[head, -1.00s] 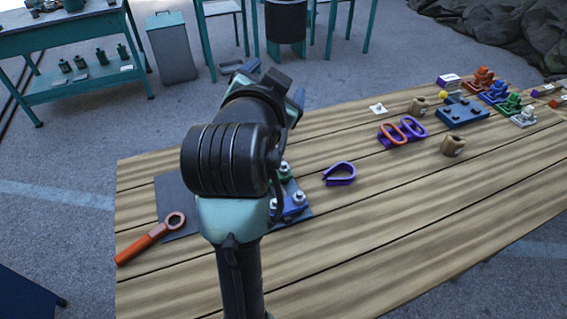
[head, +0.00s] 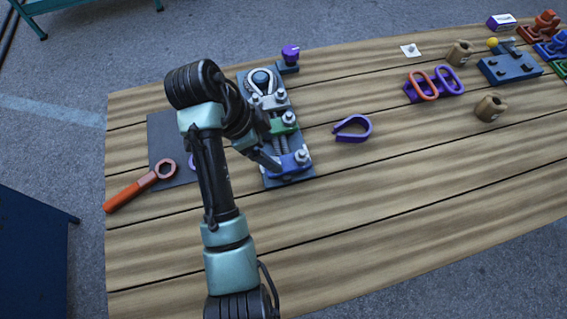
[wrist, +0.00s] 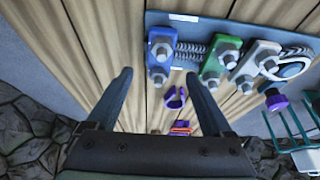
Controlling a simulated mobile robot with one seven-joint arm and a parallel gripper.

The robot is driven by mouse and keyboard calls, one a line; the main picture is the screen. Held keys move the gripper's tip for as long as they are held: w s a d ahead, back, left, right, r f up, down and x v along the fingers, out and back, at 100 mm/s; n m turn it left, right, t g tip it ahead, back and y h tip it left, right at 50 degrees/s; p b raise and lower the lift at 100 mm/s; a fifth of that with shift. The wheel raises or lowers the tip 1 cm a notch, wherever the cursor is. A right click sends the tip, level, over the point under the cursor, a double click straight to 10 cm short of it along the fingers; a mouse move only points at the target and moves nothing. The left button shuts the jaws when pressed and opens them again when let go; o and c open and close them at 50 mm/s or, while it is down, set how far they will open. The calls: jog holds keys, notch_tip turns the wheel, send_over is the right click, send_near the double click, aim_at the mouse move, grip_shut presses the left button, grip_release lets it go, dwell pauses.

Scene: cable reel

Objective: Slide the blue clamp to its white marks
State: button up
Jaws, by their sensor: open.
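The blue clamp (head: 289,162) sits at the near end of a dark base plate (head: 272,182) on the wooden table. In the wrist view the blue clamp (wrist: 160,52) lies just beyond and between my fingertips. A white mark (wrist: 183,17) shows on the plate's edge beside it, toward the green clamp (wrist: 219,58); a second small white patch (wrist: 177,68) shows on the opposite edge. The blue clamp is left of both. My gripper (wrist: 158,76) is open and empty; in the head view my gripper (head: 272,162) is close to the blue clamp, partly hidden by my wrist.
A grey clamp (head: 270,101) and a cable loop (head: 262,79) occupy the plate's far end. A purple open loop (head: 353,129) lies right of the plate. An orange wrench (head: 143,187) and dark mat (head: 172,140) lie left. The table's near right is clear.

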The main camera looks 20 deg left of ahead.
aim_at(286, 163)
jog(key=x, duration=0.7)
jog(key=shift+w+d+f+p, duration=0.2)
jog(key=shift+f+p, duration=0.1)
jog(key=shift+c, duration=0.3)
grip_shut()
